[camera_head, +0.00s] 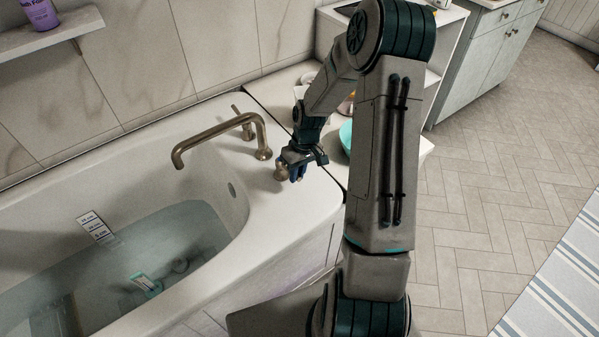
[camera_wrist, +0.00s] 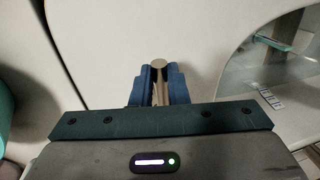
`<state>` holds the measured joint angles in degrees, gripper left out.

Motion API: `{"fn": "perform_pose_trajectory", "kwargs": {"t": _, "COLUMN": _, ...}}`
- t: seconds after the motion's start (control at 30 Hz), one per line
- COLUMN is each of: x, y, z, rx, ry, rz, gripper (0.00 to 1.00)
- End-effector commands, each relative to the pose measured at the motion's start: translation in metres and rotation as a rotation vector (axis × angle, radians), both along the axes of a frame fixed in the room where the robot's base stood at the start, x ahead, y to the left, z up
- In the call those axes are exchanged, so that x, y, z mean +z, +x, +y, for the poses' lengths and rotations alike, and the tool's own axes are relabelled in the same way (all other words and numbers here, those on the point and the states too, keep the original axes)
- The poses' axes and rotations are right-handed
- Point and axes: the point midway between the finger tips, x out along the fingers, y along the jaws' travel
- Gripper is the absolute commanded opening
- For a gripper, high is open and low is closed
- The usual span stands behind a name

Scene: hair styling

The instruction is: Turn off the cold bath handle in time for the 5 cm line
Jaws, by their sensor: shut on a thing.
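A brushed-metal bath handle (camera_head: 280,173) stands on the tub's right rim, near the spout's base. My gripper (camera_head: 291,174) is shut on it; the wrist view shows the handle's round top (camera_wrist: 158,63) between my blue fingers (camera_wrist: 158,88). I cannot tell hot from cold by any mark. A second handle (camera_head: 240,116) stands on the far side of the bent spout (camera_head: 215,137). No stream shows below the spout. A white level scale (camera_head: 97,228) is on the tub wall; the water surface (camera_head: 185,225) lies near its lowest label, which appears to read 5 cm.
The white bathtub (camera_head: 290,215) fills the left, with a teal-edged item (camera_head: 146,284) in the water. A teal bowl (camera_head: 346,136) and other items sit on the ledge beside my arm. A shelf (camera_head: 50,38) holds a purple bottle (camera_head: 40,13). The tiled floor (camera_head: 470,190) is open at right.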

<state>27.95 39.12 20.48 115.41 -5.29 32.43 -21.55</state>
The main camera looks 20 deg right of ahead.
Motion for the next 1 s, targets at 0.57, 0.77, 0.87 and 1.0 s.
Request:
{"fn": "perform_pose_trajectory", "kwargs": {"t": 0.57, "x": 0.015, "y": 0.002, "z": -0.005, "rx": -0.005, "ry": -0.001, "rz": -0.005, "gripper": 0.36}}
{"fn": "perform_pose_trajectory", "kwargs": {"t": 0.77, "x": 0.058, "y": 0.004, "z": -0.013, "rx": -0.004, "ry": -0.002, "rz": -0.006, "gripper": 0.36}}
{"fn": "perform_pose_trajectory", "kwargs": {"t": 0.87, "x": 0.081, "y": 0.005, "z": -0.018, "rx": -0.005, "ry": -0.003, "rz": -0.008, "gripper": 0.36}}
{"fn": "perform_pose_trajectory", "kwargs": {"t": 1.0, "x": 0.108, "y": 0.006, "z": -0.022, "rx": -0.003, "ry": -0.001, "rz": -0.006, "gripper": 0.36}}
